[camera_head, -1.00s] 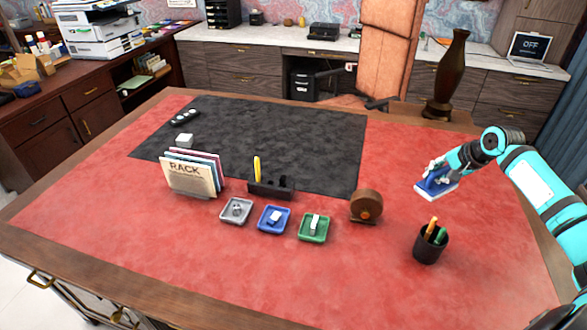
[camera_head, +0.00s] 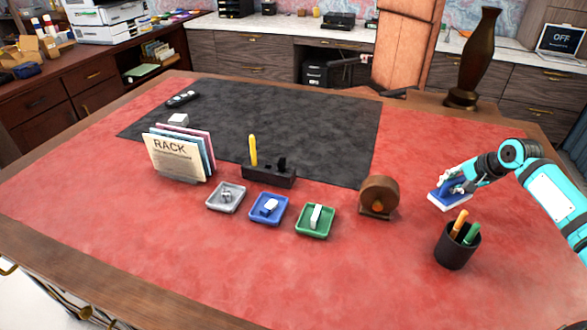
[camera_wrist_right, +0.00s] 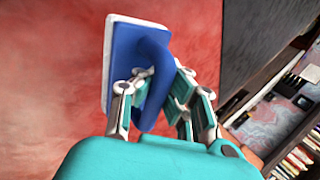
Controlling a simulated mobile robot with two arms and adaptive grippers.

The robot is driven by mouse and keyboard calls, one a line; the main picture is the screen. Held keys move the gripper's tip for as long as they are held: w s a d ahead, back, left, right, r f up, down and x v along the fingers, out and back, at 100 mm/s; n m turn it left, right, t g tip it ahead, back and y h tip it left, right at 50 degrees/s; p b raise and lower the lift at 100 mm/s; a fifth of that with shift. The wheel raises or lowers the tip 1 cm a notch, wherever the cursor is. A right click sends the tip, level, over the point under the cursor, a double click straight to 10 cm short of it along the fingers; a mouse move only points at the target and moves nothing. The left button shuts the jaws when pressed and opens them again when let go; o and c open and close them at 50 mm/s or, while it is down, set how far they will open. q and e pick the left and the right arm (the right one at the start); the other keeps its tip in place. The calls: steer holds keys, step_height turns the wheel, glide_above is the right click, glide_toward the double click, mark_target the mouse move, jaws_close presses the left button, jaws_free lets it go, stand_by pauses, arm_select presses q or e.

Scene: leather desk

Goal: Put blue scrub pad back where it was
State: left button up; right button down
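The blue scrub pad (camera_head: 449,197), with a blue body and a white underside, is at the right part of the red leather desk. In the right wrist view the pad (camera_wrist_right: 123,55) shows its raised blue handle between my fingers. My right gripper (camera_head: 455,181) is shut on this handle. The pad is low over the red surface; I cannot tell whether it touches. My left gripper is not in view.
A black pen cup (camera_head: 456,247) stands just in front of the pad, and a brown round object (camera_head: 379,197) stands to its left. Green (camera_head: 315,221), blue (camera_head: 269,209) and grey (camera_head: 226,197) trays lie further left. Red surface beyond the pad is clear.

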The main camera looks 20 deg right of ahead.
steer(key=shift+f, duration=0.1)
steer(key=shift+w+a, duration=0.15)
steer(key=shift+w, duration=0.1)
steer(key=w+a, duration=0.2)
steer(key=w, duration=0.2)
steer(key=w+a+f+p, duration=0.1)
steer(key=w+a, duration=0.2)
steer(key=w, duration=0.2)
steer(key=w+a, duration=0.2)
steer(key=w, duration=0.2)
steer(key=shift+w+a+f+p, duration=0.15)
steer(key=shift+w+a+p, duration=0.15)
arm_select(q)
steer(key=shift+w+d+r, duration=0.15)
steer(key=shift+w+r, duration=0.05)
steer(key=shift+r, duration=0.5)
arm_select(e)
steer(key=shift+f, duration=1.85)
steer(key=shift+f, duration=0.1)
steer(key=c, duration=1.5)
jaws_free()
